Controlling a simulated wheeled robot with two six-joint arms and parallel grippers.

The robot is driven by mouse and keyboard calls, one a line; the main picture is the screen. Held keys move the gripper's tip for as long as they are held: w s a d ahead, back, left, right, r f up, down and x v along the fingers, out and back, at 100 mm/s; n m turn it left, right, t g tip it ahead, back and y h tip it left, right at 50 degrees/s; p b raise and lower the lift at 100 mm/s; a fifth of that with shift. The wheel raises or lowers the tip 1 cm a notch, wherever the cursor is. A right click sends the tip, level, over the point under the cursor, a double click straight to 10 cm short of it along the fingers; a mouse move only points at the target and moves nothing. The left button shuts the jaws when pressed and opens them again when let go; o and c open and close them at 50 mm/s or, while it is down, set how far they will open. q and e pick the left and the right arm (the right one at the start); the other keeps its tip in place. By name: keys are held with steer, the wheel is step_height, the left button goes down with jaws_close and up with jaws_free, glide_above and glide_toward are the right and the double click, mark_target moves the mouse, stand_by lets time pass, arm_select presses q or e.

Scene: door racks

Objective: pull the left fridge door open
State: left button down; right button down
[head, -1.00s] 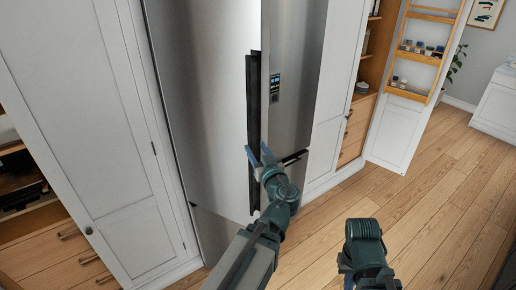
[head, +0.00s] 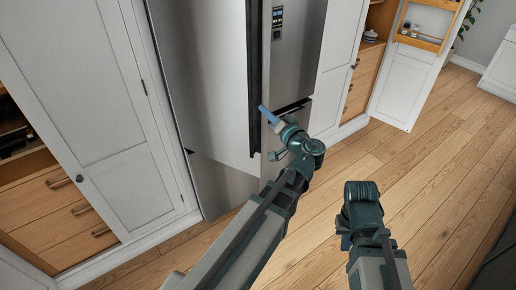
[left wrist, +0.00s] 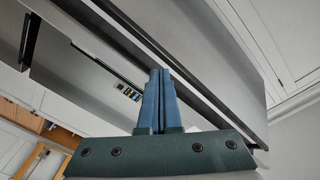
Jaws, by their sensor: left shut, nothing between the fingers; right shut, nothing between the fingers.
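The left fridge door (head: 205,80) is a tall grey metal panel with a dark strip along its right edge. It seems to stand slightly out from the right door (head: 297,50), which carries a small display; how wide the gap is, I cannot tell. My left gripper (head: 266,115) is shut and empty, its blue fingertips close to the dark edge of the left door. In the left wrist view the shut blue fingers (left wrist: 158,100) point at the long edge of the left door (left wrist: 225,70); contact is unclear. My right gripper (head: 345,240) is low, away from the fridge, and shut.
A white cabinet door (head: 95,100) and wooden drawers (head: 75,225) stand left of the fridge. An open white door (head: 405,90) with a wooden rack is at the upper right. The wooden floor (head: 440,170) is clear on the right.

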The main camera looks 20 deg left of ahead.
mark_target(258, 136)
arm_select(q)
steer(key=w+d+f+m+g+y+b, duration=0.1)
steer(key=d+f+m+g+y+b, duration=0.2)
steer(key=f+m+b, duration=0.8)
steer(key=shift+w+a+f+n+h+b, duration=0.25)
steer(key=shift+w+a+f+n+b, duration=0.35)
steer(key=shift+a, duration=0.75)
steer(key=shift+w+a+f+n+h+b, duration=0.25)
steer(key=shift+w+a+f+n, duration=0.55)
steer(key=shift+a, duration=0.5)
steer(key=shift+w+a+f+n+h+b, duration=0.2)
steer(key=shift+w+a+f+n+b, duration=0.5)
steer(key=shift+a, duration=0.65)
steer(key=shift+s+f, duration=0.15)
steer(key=shift+s, duration=0.15)
